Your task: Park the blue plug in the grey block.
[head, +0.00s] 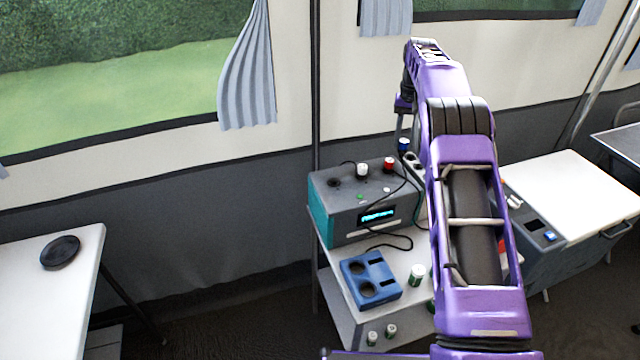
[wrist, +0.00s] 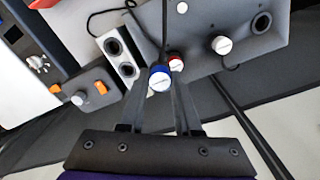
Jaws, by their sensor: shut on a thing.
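My gripper (wrist: 165,84) is shut on the blue plug (wrist: 160,78), which has a white top and a blue rim. In the head view the blue plug (head: 404,145) shows under the end of my arm, above the right end of the grey machine. The light grey block (wrist: 120,58) has two dark round holes, both empty, and lies left of the plug in the wrist view. In the head view the grey block (head: 415,159) is mostly hidden behind my arm. I cannot tell the plug's height above it.
The grey machine (head: 345,215) carries a red plug (head: 389,164), a white plug (head: 362,170) and an empty socket (head: 334,182). Black cables loop over it. A blue block (head: 370,280) and small jars (head: 417,274) stand in front. A cooler (head: 560,235) is at right.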

